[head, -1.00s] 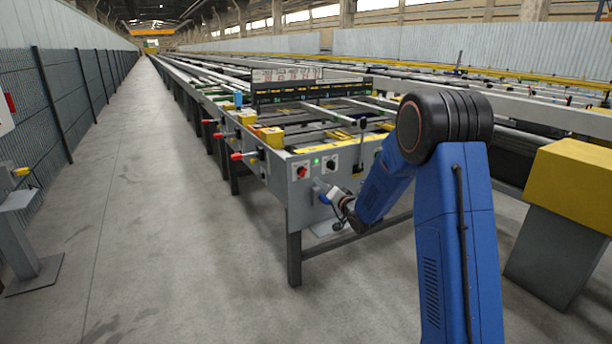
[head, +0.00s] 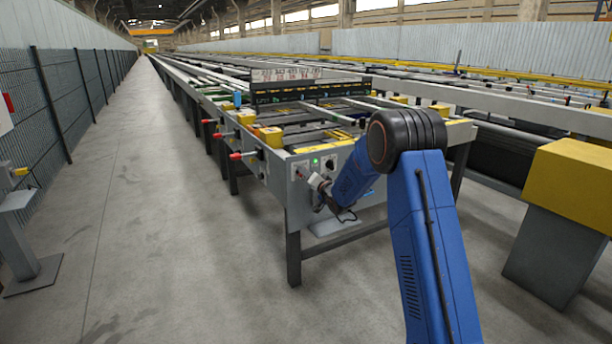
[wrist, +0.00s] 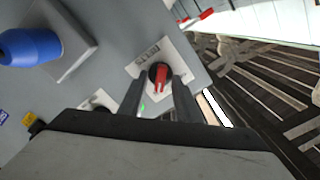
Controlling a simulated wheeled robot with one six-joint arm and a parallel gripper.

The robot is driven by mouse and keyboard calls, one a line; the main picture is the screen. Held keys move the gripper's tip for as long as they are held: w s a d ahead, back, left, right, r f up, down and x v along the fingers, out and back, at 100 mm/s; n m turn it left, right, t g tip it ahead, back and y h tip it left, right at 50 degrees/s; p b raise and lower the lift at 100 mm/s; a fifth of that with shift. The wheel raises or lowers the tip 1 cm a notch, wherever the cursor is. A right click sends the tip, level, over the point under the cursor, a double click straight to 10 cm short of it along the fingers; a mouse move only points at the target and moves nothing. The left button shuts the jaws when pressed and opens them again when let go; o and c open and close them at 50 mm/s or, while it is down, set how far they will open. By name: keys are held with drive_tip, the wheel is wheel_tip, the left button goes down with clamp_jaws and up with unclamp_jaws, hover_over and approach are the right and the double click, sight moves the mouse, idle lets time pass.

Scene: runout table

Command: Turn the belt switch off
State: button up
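The belt switch (wrist: 160,74) is a red knob on a dark round base. It sits on a white labelled plate (wrist: 142,66) on the grey end panel of the runout table (head: 283,208). In the wrist view the two fingers of my gripper (wrist: 160,88) are apart, one on each side of the red knob. I cannot tell whether they touch it. In the head view my gripper (head: 313,180) is close to the panel, just right of the red switch (head: 299,173), which is partly hidden. The label text is not readable.
A green light (head: 315,162) glows on the panel near the switch. A blue cylinder (wrist: 30,46) juts from a grey box in the wrist view. Red-tipped handles (head: 236,156) stick out along the table's left side. The aisle (head: 130,220) is clear.

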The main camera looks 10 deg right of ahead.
clamp_jaws()
drive_tip(key=shift+n, duration=0.3)
drive_tip(key=shift+s+a+f+n, duration=0.1)
drive_tip(key=shift+a+n, duration=0.05)
drive_tip(key=shift+n, duration=4.15)
drive_tip(key=shift+a+n, duration=0.1)
drive_tip(key=shift+n, duration=4.2)
